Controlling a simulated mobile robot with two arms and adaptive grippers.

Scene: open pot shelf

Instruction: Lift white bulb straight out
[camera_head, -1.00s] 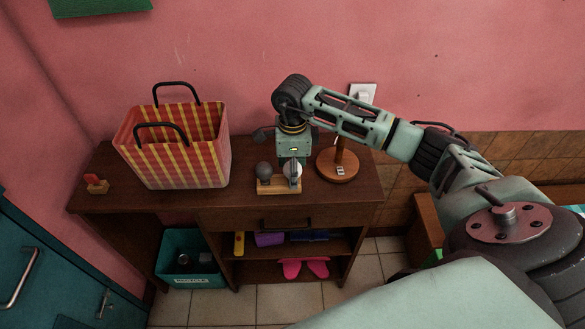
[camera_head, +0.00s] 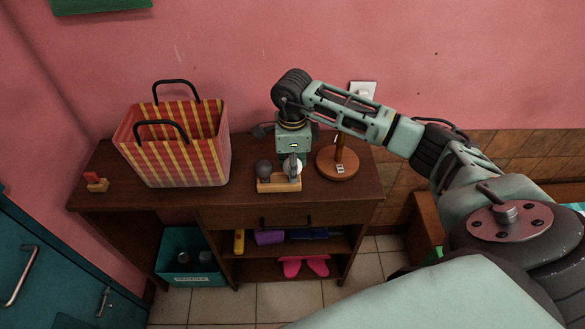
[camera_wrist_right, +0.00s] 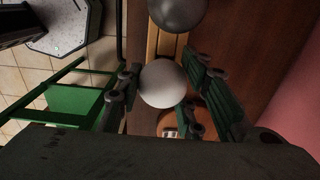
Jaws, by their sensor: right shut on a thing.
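The white bulb (camera_head: 297,168) is at the right end of a small wooden holder (camera_head: 278,186) on the desk. In the right wrist view the white bulb (camera_wrist_right: 164,83) sits between the fingers of my right gripper (camera_wrist_right: 158,92), which is shut on it. The head view shows my right gripper (camera_head: 292,160) at the holder, partly covering the bulb. A dark grey bulb (camera_head: 264,168) stands at the holder's left end; it also shows in the wrist view (camera_wrist_right: 178,12). Whether the white bulb still touches the holder cannot be told. My left gripper is not in view.
A wooden lamp base (camera_head: 338,166) stands close to the right of the holder. A striped basket (camera_head: 175,160) stands to the left, and a small red and wooden item (camera_head: 97,184) lies at the far left. A teal recycling bin (camera_head: 186,278) is below on the floor.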

